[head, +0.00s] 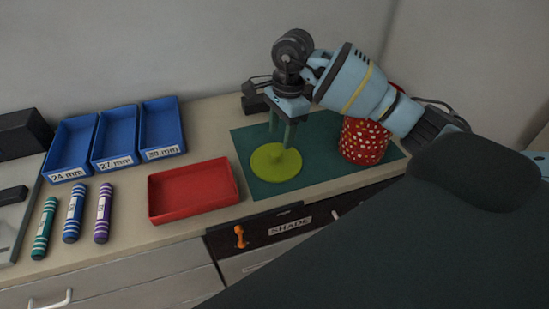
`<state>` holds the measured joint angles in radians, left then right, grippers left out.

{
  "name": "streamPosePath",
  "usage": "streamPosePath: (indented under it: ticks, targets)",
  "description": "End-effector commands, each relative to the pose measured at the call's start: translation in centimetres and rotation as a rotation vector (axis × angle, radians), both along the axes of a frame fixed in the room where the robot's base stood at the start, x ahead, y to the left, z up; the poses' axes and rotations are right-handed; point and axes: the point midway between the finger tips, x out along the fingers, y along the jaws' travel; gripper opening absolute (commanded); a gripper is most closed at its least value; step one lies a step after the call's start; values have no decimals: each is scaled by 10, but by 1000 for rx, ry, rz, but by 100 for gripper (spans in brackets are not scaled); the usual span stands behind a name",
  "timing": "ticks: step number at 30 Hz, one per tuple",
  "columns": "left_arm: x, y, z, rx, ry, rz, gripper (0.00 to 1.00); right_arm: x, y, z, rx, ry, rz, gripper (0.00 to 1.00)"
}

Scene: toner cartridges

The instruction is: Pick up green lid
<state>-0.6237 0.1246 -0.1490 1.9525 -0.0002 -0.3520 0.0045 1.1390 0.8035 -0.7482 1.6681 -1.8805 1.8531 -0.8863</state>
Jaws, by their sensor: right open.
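The green lid (265,167) is a flat, round yellow-green disc with a knob in its middle. It lies on the dark green mat (318,172) near the mat's left side. My right gripper (282,136) is open and points down at the lid, with its fingers around or just above the knob. I cannot tell whether the fingers touch the lid. My left gripper is not in view.
A red can with white dots (364,142) stands on the mat, partly behind my right arm. An empty red tray (193,191) is left of the mat. Blue labelled bins (115,136) and several striped tubes (74,213) are further left. A drawer labelled SHADE (290,226) is below the counter.

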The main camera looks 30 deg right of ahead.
Motion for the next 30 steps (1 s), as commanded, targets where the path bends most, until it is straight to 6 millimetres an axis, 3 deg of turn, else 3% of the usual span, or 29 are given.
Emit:
streamPosePath:
  ticks: [1,10,19,27,30]
  targets:
    - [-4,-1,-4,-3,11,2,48,0,1,-10,0,7,1,50]
    - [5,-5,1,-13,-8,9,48,0,3,-18,2,4,0,50]
    - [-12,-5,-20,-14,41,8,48,1,8,-61,1,9,0,50]
    - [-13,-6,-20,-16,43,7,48,2,9,-61,2,-1,0,50]
    - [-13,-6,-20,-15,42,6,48,2,9,-61,2,-1,0,39]
